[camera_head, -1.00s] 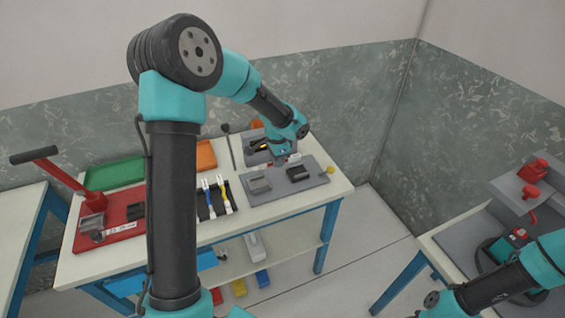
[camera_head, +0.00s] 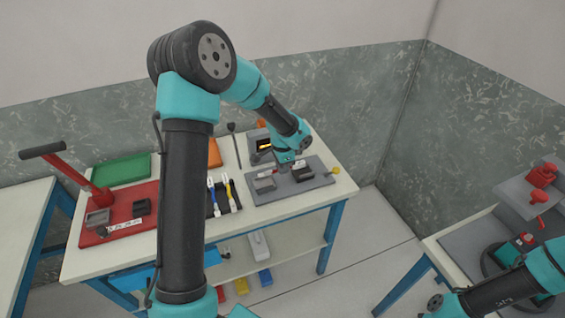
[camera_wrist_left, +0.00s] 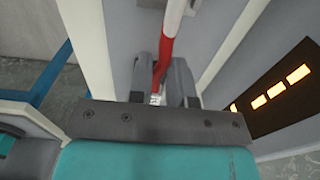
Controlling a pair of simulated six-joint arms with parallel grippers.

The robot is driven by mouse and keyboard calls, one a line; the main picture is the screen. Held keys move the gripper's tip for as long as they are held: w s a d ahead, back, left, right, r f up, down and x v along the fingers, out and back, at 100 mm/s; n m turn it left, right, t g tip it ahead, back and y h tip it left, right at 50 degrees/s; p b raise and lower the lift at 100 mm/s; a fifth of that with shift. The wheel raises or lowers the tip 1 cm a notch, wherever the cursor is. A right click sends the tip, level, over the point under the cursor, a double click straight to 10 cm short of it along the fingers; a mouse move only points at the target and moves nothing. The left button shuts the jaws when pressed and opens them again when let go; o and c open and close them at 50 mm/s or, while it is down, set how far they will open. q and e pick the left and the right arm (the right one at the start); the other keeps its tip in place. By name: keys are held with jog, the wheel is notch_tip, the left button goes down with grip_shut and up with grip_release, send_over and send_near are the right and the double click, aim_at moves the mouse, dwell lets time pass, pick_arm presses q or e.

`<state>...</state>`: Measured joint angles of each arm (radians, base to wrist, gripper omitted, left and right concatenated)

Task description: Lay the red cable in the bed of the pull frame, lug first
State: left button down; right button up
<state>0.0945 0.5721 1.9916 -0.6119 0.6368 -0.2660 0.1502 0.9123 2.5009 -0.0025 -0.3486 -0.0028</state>
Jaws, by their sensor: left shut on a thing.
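The red cable (camera_wrist_left: 166,45) shows in the left wrist view, running up between my left fingers, with a pale band at the top edge and a small shiny metal end low between the fingers. My left gripper (camera_wrist_left: 160,75) is shut on it. In the head view my left gripper (camera_head: 286,166) is low over the back of a grey plate with two blocks (camera_head: 262,197), which looks like the pull frame. My right gripper is out of view.
A unit with an orange-lit display (camera_head: 264,145) stands just behind the plate. Green (camera_head: 122,170) and orange trays are at the back. Another bench stands at right.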

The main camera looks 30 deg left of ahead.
pick_arm(q)
jog(key=shift+f, duration=1.65)
jog(key=c, duration=1)
grip_release()
jog(key=shift+r, duration=0.1)
notch_tip(320, 180, up, 17)
jog(key=shift+r, duration=0.1)
